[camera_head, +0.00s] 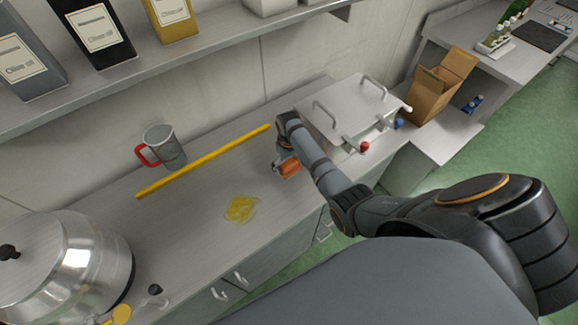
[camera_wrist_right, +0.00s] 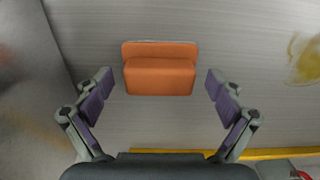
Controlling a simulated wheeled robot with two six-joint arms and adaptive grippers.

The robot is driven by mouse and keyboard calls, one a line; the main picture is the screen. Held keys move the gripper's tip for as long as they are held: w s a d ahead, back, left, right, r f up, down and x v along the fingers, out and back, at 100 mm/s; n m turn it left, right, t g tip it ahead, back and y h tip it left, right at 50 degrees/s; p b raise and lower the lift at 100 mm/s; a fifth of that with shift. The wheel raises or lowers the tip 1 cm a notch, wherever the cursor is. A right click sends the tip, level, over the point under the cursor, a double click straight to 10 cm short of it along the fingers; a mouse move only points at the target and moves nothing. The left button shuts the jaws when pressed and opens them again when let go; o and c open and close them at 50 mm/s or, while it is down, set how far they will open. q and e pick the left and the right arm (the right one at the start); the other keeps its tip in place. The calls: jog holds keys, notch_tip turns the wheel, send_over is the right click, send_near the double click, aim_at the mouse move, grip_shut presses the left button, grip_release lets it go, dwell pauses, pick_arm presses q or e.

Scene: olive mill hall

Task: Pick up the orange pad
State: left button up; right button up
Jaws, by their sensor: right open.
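The orange pad (camera_wrist_right: 160,76) lies on the grey counter (camera_head: 205,205), between and just ahead of the two open fingers in the right wrist view. In the head view the pad (camera_head: 290,168) is partly hidden by my right gripper (camera_head: 283,158), which is directly above it. My right gripper (camera_wrist_right: 159,97) is open with nothing between its fingers, and both fingers look clear of the pad's sides. My left gripper is not in either view.
A yellow bar (camera_head: 205,160) lies along the counter behind a yellow oil puddle (camera_head: 240,208). A measuring jug (camera_head: 165,148) with a red handle stands at the back. A steel pot (camera_head: 70,265) is at left. A lidded metal box (camera_head: 350,105) stands right of my gripper.

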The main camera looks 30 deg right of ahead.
aim_at(289, 164)
jog(key=c, duration=1.3)
jog(key=shift+o, duration=0.2)
jog(key=shift+r, duration=0.1)
jog(key=shift+w+r, duration=0.1)
jog(key=shift+r, duration=0.15)
notch_tip(289, 164, up, 3)
jog(key=shift+f, duration=0.15)
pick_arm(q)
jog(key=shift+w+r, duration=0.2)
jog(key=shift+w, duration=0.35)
pick_arm(e)
jog(key=s+a+r, duration=0.1)
jog(key=s+r, duration=0.8)
jog(key=s, duration=0.5)
jog(key=shift+a+r, duration=0.3)
jog(key=shift+a, duration=0.05)
